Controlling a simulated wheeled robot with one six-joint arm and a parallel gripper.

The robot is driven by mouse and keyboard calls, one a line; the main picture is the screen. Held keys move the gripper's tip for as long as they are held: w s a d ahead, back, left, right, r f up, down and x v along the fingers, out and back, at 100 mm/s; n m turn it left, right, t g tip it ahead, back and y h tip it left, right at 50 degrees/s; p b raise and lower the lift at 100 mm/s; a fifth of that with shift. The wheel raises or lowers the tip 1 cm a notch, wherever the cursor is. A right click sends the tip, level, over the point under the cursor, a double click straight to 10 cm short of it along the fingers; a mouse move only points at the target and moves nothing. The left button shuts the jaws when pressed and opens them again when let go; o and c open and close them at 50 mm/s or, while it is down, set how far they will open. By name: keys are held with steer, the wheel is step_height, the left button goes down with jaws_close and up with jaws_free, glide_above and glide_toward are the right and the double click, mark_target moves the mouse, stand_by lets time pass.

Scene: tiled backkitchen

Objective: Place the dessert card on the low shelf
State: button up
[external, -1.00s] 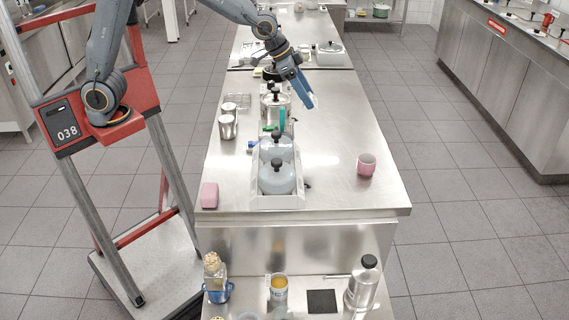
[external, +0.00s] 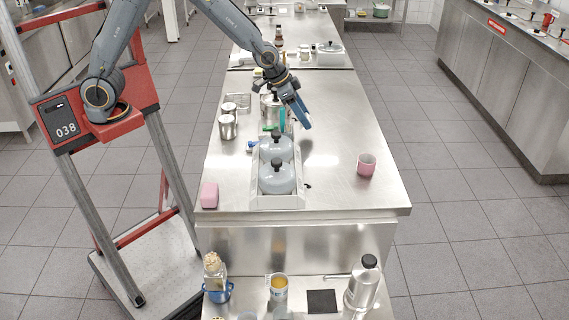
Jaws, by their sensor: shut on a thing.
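My gripper (external: 302,116) is over the steel worktop, behind and right of the pots in the tray. It is shut on a thin blue flat piece at its tip, which I take to be the dessert card; its face and print cannot be read at this size. I cannot tell the height of the piece above the worktop. A lower steel surface (external: 345,315), which seems to be the low shelf, lies at the bottom front. A flat black square (external: 322,301) lies on it, between a can and a steel bottle.
A tray (external: 277,202) with lidded grey pots (external: 277,178) stands mid-worktop. A pink cup (external: 366,164), pink block (external: 209,195) and steel canisters (external: 227,127) stand around it. The lower surface holds a can (external: 278,288), steel bottle (external: 363,285) and jar (external: 214,268). The worktop's right side is mostly clear.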

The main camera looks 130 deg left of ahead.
steer(key=shift+f, duration=2.05)
steer(key=shift+f, duration=0.15)
steer(key=o, duration=1.1)
steer(key=shift+r, duration=0.45)
steer(key=b+v, duration=0.1)
steer(key=v, duration=0.9)
steer(key=shift+s+d+r, duration=0.15)
steer(key=shift+s+d, duration=0.05)
steer(key=shift+s+d+r, duration=0.15)
steer(key=shift+r, duration=0.25)
steer(key=c, duration=0.3)
